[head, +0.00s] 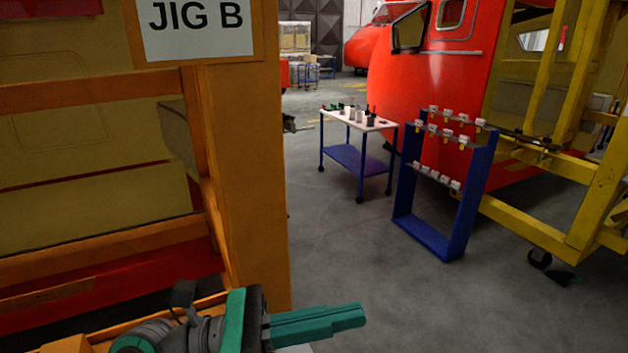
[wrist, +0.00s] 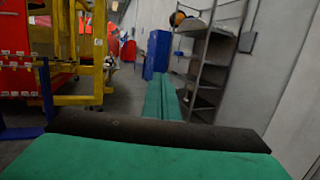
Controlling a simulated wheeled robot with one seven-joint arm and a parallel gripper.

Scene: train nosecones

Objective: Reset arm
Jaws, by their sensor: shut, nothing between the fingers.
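My gripper (head: 362,315) is in the lower middle of the head view, with green fingers pointing right over the grey floor. The fingers are shut together with nothing between them. In the wrist view my gripper (wrist: 168,78) points ahead into open space, its green fingers side by side. My arm's dark and green wrist parts show at the bottom left of the head view. The rest of the arm is mostly out of view.
An orange jig frame (head: 240,150) stands close at left. A white-topped cart (head: 335,117) and a blue rack (head: 465,210) stand ahead, near a red nosecone (head: 420,100) and yellow frame (head: 535,220). Grey shelving (wrist: 212,75) stands by a wall. The middle floor is clear.

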